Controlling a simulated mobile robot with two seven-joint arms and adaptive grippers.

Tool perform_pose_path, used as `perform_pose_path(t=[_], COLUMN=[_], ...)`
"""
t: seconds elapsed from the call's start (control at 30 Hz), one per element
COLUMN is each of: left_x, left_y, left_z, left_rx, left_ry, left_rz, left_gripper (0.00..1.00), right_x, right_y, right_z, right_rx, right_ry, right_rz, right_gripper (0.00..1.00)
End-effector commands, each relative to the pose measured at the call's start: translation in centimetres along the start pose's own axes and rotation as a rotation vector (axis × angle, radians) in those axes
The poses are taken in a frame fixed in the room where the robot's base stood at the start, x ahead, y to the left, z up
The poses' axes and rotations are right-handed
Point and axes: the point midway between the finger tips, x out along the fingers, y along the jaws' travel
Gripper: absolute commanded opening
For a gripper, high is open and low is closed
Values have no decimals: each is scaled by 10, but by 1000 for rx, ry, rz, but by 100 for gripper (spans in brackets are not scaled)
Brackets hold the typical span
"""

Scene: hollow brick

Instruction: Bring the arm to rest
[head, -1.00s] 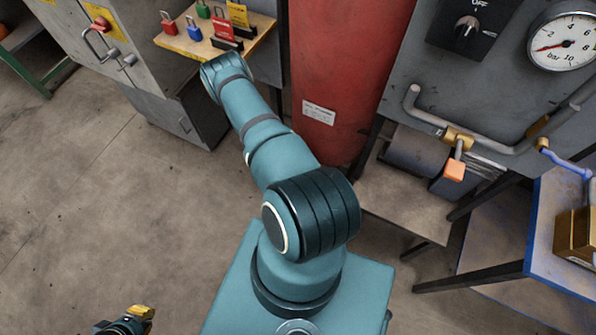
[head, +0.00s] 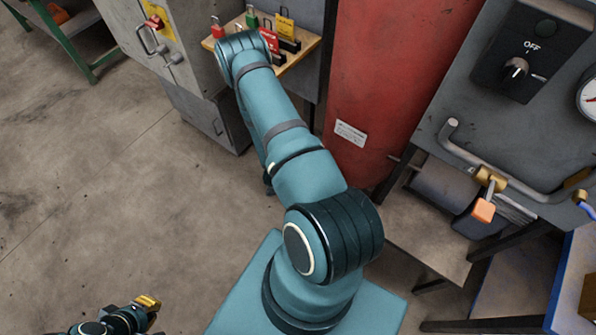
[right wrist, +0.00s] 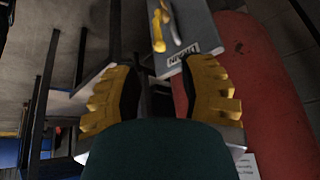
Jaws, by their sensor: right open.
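My left gripper (head: 148,302) shows at the bottom left of the head view, its yellow fingertips over bare floor. Whether its fingers are apart or together cannot be made out. A large teal arm of mine rises through the middle of the head view, its far bend in front of a shelf with padlocks. My right gripper (right wrist: 158,95) is clear only in the right wrist view. Its two yellow ribbed fingers are wide apart, with nothing seen held between them. A grey box with a yellow handle (right wrist: 160,25) lies beyond the fingertips.
A wooden shelf (head: 308,43) holds several coloured padlocks beside a grey cabinet (head: 180,45). A red cylinder (head: 385,85) stands right of the arm. Farther right are a grey panel with an OFF knob (head: 515,70), and a pipe with an orange-handled valve (head: 484,210). Floor at left is open.

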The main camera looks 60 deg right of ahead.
Motion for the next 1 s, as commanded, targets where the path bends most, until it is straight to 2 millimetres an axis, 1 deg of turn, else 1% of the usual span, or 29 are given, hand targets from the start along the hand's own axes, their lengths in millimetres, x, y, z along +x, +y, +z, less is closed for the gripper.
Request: perform_pose_path(t=[0.3, 0.37, 0.47, 0.57, 0.6, 0.63, 0.67, 0.7, 0.77, 0.8, 0.9, 1.0], left_x=[0, 0, 0, 0, 0, 0, 0, 0, 0, 0, 0, 0], left_y=[0, 0, 0, 0, 0, 0, 0, 0, 0, 0, 0, 0], left_z=[0, 0, 0, 0, 0, 0, 0, 0, 0, 0, 0, 0], left_rx=[0, 0, 0, 0, 0, 0, 0, 0, 0, 0, 0, 0], left_ry=[0, 0, 0, 0, 0, 0, 0, 0, 0, 0, 0, 0], left_rz=[0, 0, 0, 0, 0, 0, 0, 0, 0, 0, 0, 0], left_gripper=[0, 0, 0, 0, 0, 0, 0, 0, 0, 0, 0, 0], right_x=[-1, -7, -29, -70, -90, -107, -122, -144, -177, -198, -244, -276], right_y=[0, -2, -7, -8, -6, -3, 1, 7, 20, 30, 56, 80], right_z=[2, 9, 36, 78, 97, 111, 124, 140, 161, 172, 193, 203], right_rx=[-10, -45, -195, -462, -590, -693, -792, -928, -1134, -1266, -1565, -1796], right_ry=[-6, -27, -110, -239, -296, -339, -378, -429, -497, -536, -610, -652], right_rz=[-2, -9, -42, -111, -151, -185, -219, -269, -352, -410, -552, -673], right_gripper=[41, 41, 41, 41, 41, 41, 41, 41, 41, 41, 41, 41])
